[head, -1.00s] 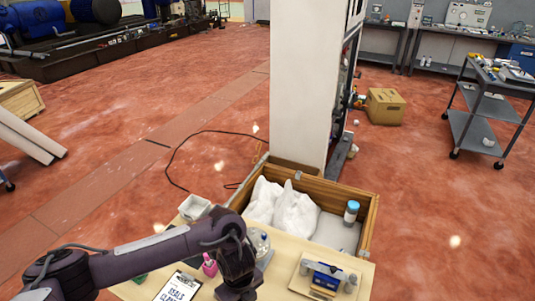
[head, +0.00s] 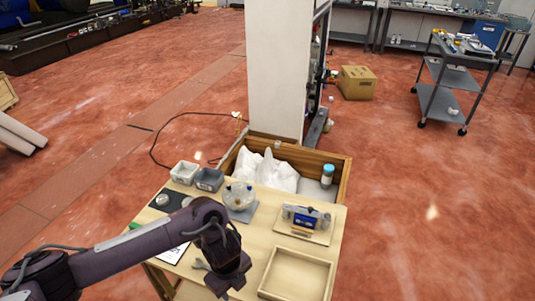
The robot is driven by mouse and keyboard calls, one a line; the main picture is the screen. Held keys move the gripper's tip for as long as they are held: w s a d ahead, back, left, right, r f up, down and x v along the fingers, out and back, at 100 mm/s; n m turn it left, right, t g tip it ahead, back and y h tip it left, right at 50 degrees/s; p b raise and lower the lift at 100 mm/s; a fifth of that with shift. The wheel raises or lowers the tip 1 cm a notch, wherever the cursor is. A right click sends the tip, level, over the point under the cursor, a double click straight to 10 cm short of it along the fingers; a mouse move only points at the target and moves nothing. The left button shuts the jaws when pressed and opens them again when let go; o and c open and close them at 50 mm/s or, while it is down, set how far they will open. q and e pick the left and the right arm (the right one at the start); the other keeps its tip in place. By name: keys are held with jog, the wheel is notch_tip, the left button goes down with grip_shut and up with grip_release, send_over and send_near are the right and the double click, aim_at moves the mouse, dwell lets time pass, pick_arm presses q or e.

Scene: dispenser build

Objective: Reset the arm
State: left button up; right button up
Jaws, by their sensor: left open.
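My left arm comes in from the lower left across the work table (head: 322,225). Its gripper (head: 228,288) hangs over the table's front part, fingers pointing down, open, with nothing seen between them. A wooden tray (head: 297,272) lies to its right. A blue and grey device on a wooden base (head: 305,219) stands behind the tray. A clear round dispenser part (head: 238,196) sits on a grey plate behind the arm. The arm partly hides a clipboard sheet (head: 172,252). My right gripper is not in view.
Two small bins, a white one (head: 185,172) and a grey one (head: 209,180), stand at the table's back left. A wooden crate (head: 343,178) behind holds white bags (head: 268,171) and a blue-capped bottle (head: 327,175). A white pillar (head: 279,80) rises behind it.

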pick_arm(q)
jog(key=s+d+r+n+t+h, duration=0.1)
jog(key=d+r+h, duration=0.1)
jog(key=d, duration=0.5)
jog(key=s+d+r+n+t+h, duration=0.1)
jog(key=s+d+h, duration=0.1)
jog(key=d, duration=0.5)
notch_tip(320, 180, up, 7)
jog(key=w+d+n+t+h, duration=0.2)
jog(key=n+t, duration=0.1)
jog(key=n, duration=0.3)
jog(key=s+a+n+g+y, duration=0.1)
jog(key=s+a+n+y, duration=0.2)
jog(key=s+a+n, duration=0.7)
jog(key=a+n+g+y, duration=0.1)
jog(key=a+n+y, duration=0.4)
jog(key=a, duration=1.2)
notch_tip(320, 180, down, 29)
jog(key=n+h+b, duration=0.1)
jog(key=h+b, duration=0.1)
jog(key=s+a+f+g+b, duration=0.2)
jog(key=s+a+f, duration=0.1)
jog(key=s+f, duration=1.8)
notch_tip(320, 180, down, 3)
jog(key=shift+r+b, duration=0.2)
jog(key=shift+b, duration=0.1)
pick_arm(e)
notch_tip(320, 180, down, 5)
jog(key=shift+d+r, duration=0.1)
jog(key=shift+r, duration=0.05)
